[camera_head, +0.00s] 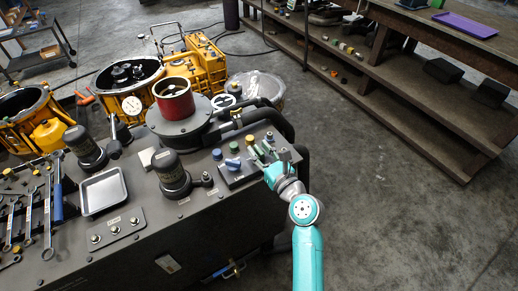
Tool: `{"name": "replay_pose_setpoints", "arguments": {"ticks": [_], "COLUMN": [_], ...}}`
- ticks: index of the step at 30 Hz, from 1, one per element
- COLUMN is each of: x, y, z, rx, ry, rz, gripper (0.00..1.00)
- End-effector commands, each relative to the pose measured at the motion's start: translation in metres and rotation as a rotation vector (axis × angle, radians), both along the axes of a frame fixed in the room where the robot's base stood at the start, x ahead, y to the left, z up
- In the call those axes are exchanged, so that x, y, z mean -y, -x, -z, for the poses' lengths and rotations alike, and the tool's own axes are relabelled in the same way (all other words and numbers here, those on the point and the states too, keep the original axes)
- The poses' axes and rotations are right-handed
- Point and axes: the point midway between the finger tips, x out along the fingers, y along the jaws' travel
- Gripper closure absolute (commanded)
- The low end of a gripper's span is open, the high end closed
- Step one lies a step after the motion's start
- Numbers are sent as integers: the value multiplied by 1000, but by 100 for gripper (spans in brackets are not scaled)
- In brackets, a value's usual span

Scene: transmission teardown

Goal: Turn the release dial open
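A small dark control panel (240,177) sits on the right end of the grey machine bench. It carries a blue lever-like knob (233,163). Small blue (217,154), green (234,147) and yellow (249,139) knobs stand in a row behind it. I cannot tell which is the release dial. My teal arm reaches in from below, and my gripper (261,154) is over the right part of the panel, just right of the blue lever-like knob. The gripper and wrist hide what is under them. Finger opening and contact are too small to tell.
Black hoses (280,122) curve around the bench's right end, close to my gripper. A red cylinder (174,97) and dark canisters (172,174) stand on the bench, beside a metal tray (103,191) and wrenches (29,216). Floor at right is clear up to the wooden shelving (425,110).

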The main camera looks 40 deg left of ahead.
Motion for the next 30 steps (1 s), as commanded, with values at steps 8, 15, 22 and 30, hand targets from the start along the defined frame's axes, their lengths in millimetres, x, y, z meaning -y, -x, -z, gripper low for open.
{"name": "replay_pose_setpoints", "arguments": {"ticks": [8,15,22,30], "x": [-8,-7,-7,-6], "y": [-3,-3,-3,-4], "z": [0,0,0,0], "rx": [0,0,1,-1], "ry": [0,0,0,0], "rz": [0,0,0,-41], "gripper": [61,86,100,100]}}
